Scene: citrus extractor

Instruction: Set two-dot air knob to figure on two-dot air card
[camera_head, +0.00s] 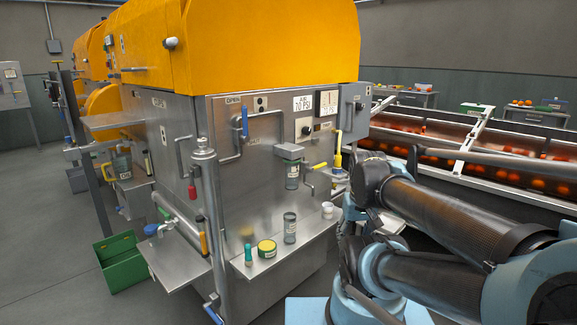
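A white card (303,103) on the steel front of the extractor reads what looks like "AIR 70 PSI". Just below it is a dark round knob (306,130) on a pale plate; its setting and any dot marks are too small to read. A dark-framed gauge or display (327,102) is right of the card, with small lettering under it. My gripper cannot be made out.
A blue-handled valve (244,121) and pipe are left of the knob; a yellow-handled valve (338,158) is lower right. A steel shelf (225,280) holds jars and cups. A green bin (119,262) stands on the floor at left. An orange-filled conveyor (455,150) runs at right.

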